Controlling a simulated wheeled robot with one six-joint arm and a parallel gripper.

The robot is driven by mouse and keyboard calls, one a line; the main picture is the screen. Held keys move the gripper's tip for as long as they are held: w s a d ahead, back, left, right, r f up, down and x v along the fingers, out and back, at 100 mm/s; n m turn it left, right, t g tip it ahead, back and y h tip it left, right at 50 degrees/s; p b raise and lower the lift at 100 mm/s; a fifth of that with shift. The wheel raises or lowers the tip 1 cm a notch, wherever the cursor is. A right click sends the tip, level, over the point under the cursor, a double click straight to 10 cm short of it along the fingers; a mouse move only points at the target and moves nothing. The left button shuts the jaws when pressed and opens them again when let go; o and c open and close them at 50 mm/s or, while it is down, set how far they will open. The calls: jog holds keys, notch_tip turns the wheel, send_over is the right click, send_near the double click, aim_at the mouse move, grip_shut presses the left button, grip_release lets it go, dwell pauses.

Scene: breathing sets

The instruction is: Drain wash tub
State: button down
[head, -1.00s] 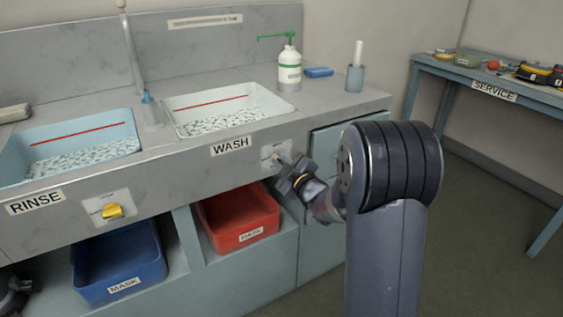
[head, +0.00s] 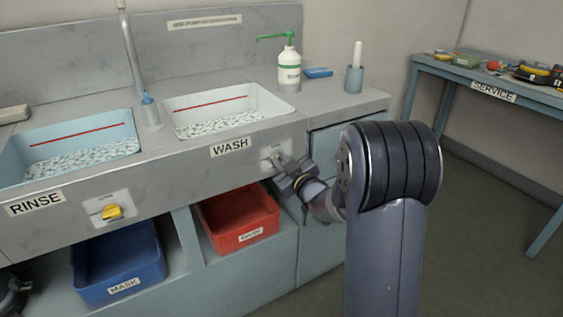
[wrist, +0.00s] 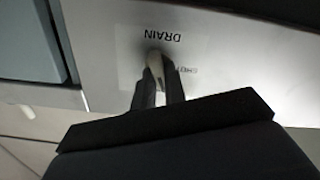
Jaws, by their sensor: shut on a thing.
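The wash tub (head: 258,97) is a white basin set in the steel counter, with a red line inside and speckled, foamy-looking contents. Below its WASH label (head: 231,147), to the right, is a drain plate (head: 266,156) on the counter front. My gripper (head: 280,163) is at that plate and hides most of its handle in the head view. In the wrist view my gripper (wrist: 160,88) is shut on a pale drain handle (wrist: 155,62), beside the upside-down word DRAIN.
The blue rinse tub (head: 70,145) is at left, with a yellow drain handle (head: 112,212) below it. Red (head: 238,218) and blue (head: 120,262) bins sit under the counter. A pump bottle (head: 289,68) and a cup (head: 354,78) stand on the counter. A service bench (head: 470,80) is at right.

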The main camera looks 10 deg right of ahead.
jog(key=c, duration=1.5)
grip_release()
jog(key=shift+o, duration=0.2)
jog(key=v, duration=1.1)
jog(key=shift+w, duration=0.15)
jog(key=x, duration=1)
jog(key=shift+w+a, duration=0.1)
jog(key=shift+w, duration=0.15)
jog(key=shift+w+f, duration=0.1)
jog(key=shift+w, duration=0.05)
jog(key=shift+n, duration=0.8)
